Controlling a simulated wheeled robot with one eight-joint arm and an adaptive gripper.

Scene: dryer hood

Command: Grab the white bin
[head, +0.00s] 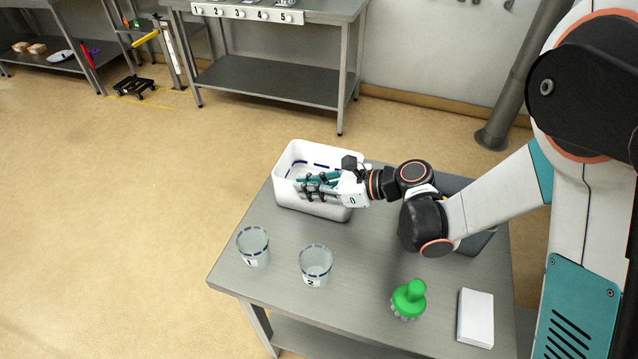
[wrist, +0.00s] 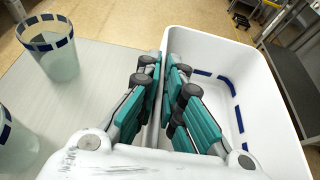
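The white bin (head: 315,205) is an open rectangular tub with dark blue dashes inside, standing at the back-left corner of the grey table. In the wrist view the bin (wrist: 262,110) fills the right side. My gripper (head: 318,187) reaches in from the right at the bin's near long wall. In the wrist view one teal finger of my gripper (wrist: 162,85) is outside the wall and the other inside the bin. The gap between them is narrow, and they look closed on the wall, which is partly hidden between them.
Two clear cups, labelled 1 (head: 253,247) and 2 (head: 315,265), stand on the table (head: 370,270) in front of the bin. A green-handled brush (head: 408,300) and a white stack (head: 476,317) lie toward the near right. A dark container, partly hidden, sits behind my arm.

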